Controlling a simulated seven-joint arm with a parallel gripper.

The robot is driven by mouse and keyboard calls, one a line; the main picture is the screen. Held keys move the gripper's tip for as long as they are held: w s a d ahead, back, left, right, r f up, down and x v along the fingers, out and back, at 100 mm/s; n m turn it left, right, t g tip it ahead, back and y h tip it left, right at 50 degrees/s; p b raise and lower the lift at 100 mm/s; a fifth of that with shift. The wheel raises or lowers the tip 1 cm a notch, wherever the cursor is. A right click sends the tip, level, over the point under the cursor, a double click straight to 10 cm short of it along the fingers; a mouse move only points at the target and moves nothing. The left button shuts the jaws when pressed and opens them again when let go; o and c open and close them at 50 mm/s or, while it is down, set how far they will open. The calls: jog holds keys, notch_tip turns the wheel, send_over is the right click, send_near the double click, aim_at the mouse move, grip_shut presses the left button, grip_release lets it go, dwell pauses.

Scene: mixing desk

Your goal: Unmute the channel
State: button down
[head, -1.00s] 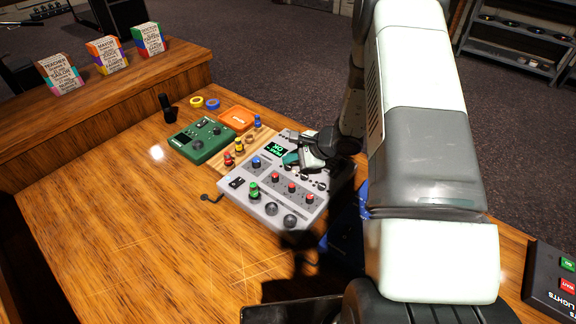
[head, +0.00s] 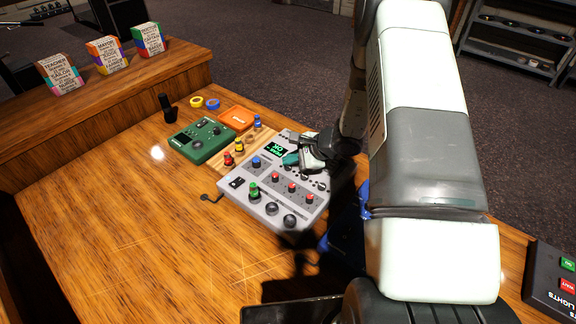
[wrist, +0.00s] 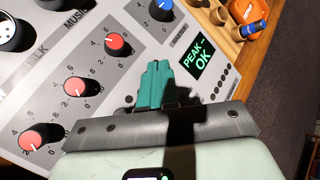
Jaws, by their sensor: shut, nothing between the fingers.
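The grey mixing desk (head: 254,208) lies on the wooden table. It has red knobs (wrist: 117,44), a blue knob (wrist: 161,9) and a green screen (wrist: 195,58) reading "PEAK – OK". My gripper (head: 291,159) is over the desk's upper right part, near the screen. In the wrist view its teal fingertips (wrist: 155,68) are together, with nothing between them, left of the screen and below the blue knob. I cannot tell whether they touch the panel. Part of the panel is hidden behind my gripper, and I cannot make out a mute button.
A green box (head: 199,140), an orange case (head: 236,117) and a wooden tray of coloured pegs (head: 225,163) stand beside the desk. A black lights panel (head: 552,280) is at the right. The table's front left is clear.

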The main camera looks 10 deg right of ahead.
aim_at(291, 168)
jog(key=shift+r, duration=0.2)
jog(key=shift+r, duration=2.95)
